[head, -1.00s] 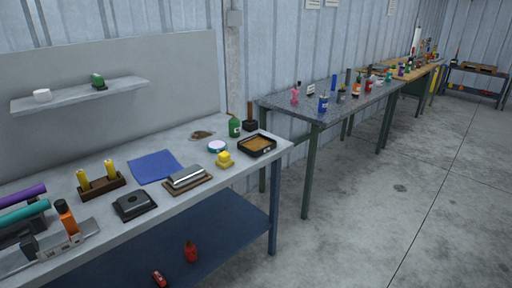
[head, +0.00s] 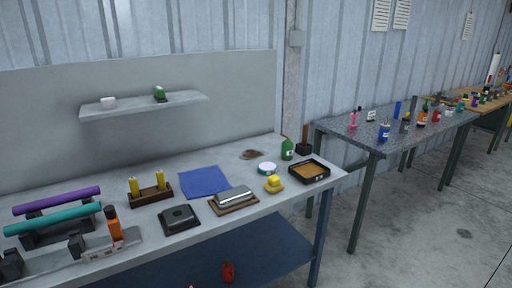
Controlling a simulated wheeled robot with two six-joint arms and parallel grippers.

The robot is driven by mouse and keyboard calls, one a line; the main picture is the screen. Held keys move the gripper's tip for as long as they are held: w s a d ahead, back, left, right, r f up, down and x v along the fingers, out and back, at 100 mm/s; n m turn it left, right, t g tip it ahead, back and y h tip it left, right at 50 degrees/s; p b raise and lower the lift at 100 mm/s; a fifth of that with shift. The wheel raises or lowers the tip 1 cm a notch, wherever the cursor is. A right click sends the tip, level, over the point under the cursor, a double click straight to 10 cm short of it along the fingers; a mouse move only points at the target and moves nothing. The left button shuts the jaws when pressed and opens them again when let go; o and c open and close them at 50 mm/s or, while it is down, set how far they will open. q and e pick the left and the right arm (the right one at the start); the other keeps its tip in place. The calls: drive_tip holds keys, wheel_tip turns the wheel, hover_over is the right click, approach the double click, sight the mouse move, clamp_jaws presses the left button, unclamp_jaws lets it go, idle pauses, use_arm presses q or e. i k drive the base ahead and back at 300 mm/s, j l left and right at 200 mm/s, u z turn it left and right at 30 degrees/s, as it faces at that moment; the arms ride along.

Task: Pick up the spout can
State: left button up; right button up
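I cannot tell for sure which thing is the spout can. A green container with a narrow top (head: 287,150) stands upright near the back right of the near workbench (head: 100,189). A small red container (head: 228,271) stands on the blue lower shelf (head: 265,250), too small to make out a spout. A blue container with a pale label (head: 384,133) stands on the speckled table (head: 345,131) to the right. Neither of my grippers shows in the head view.
The bench also holds purple (head: 57,201) and teal tubes (head: 54,219), an orange bottle (head: 113,224), a blue cloth (head: 205,181), a yellow object (head: 274,185) and a black tray (head: 309,172). A wall shelf (head: 144,102) hangs above. Grey floor (head: 440,236) is open at right.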

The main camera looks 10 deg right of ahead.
sight(287, 146)
drive_tip(key=i+l+u, duration=0.1)
drive_tip(key=l, duration=0.2)
drive_tip(key=i+l+u, duration=0.1)
drive_tip(key=i+l, duration=0.15)
drive_tip(key=i+l+u, duration=0.15)
drive_tip(key=l, duration=0.25)
drive_tip(key=i+l+u, duration=0.1)
drive_tip(key=l, duration=0.25)
drive_tip(key=i+l+u, duration=0.1)
drive_tip(key=l, duration=0.25)
drive_tip(key=i+l+u, duration=0.1)
drive_tip(key=l, duration=0.25)
